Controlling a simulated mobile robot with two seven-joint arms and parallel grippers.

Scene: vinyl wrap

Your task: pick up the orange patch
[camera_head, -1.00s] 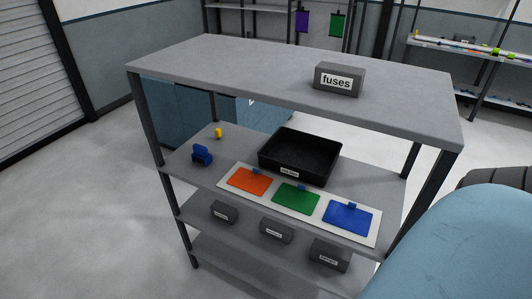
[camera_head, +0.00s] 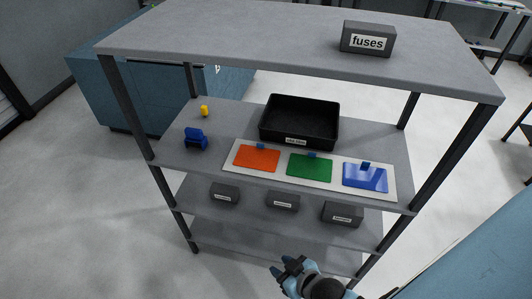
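The orange patch (camera_head: 257,158) lies flat at the left end of a white board (camera_head: 283,174) on the shelf unit's second level. A small blue tab stands at its back edge. A green patch (camera_head: 309,168) and a blue patch (camera_head: 365,177) lie to its right on the same board. My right gripper (camera_head: 283,267) is at the bottom of the view, low in front of the shelf unit and well apart from the orange patch. Its fingers are small and dark, and I cannot tell how far apart they are. My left gripper is not in view.
A black tray (camera_head: 299,123) stands behind the board. A blue object (camera_head: 195,139) and a small yellow object (camera_head: 204,111) are to the left. The shelf unit's top (camera_head: 250,30) overhangs this level and carries a fuses box (camera_head: 368,38). Grey boxes sit on the level below.

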